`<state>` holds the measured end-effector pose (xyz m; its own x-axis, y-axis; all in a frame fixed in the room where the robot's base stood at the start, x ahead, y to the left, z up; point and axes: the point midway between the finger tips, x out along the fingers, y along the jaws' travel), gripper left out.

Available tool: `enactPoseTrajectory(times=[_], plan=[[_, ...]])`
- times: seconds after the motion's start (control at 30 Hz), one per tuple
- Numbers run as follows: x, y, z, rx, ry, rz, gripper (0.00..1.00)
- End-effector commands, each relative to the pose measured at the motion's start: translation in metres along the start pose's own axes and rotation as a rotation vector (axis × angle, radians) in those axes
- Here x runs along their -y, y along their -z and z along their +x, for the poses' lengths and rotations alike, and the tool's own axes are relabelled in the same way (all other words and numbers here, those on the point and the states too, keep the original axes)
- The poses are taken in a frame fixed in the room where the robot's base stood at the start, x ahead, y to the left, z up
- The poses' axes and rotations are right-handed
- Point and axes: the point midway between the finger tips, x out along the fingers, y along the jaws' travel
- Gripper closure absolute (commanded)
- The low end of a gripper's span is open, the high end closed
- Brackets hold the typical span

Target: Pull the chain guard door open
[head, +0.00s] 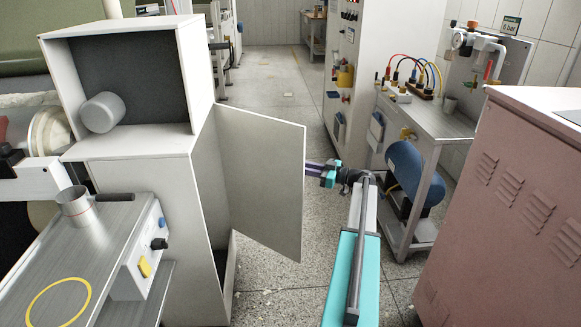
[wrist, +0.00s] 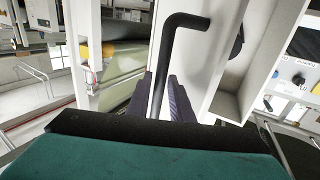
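The chain guard door (head: 265,180) is a white panel on the white cabinet (head: 180,230). It stands swung out to the right, with a dark gap into the cabinet at its lower left. My gripper (head: 313,168) is at the door's right edge, partly hidden behind it. In the wrist view a black bent handle (wrist: 170,45) runs down between the two dark fingers of my gripper (wrist: 160,82). The fingers lie close on both sides of the handle and look shut on it. The handle is hidden in the head view.
A metal bench (head: 75,270) with a cup and switch box is at left. A trolley (head: 440,130) with a blue tank (head: 413,175) stands right of my arm. A reddish cabinet (head: 530,190) fills the right side. The floor (head: 275,110) beyond the door is mostly clear.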

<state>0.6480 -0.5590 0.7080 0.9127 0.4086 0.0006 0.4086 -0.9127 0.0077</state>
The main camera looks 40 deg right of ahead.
Motion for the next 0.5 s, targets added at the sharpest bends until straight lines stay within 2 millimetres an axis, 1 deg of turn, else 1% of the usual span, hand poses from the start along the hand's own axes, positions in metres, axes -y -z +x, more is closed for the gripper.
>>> enactPoseTrajectory(times=[0.03,0.2,0.33,0.5], plan=[[0.000,0.000,0.008,0.000,0.001,0.000,0.80],[0.000,0.000,0.027,0.000,0.001,0.000,0.80],[-0.001,0.000,0.034,0.000,-0.001,0.000,0.80],[-0.001,0.000,0.037,0.000,-0.002,0.000,0.80]])
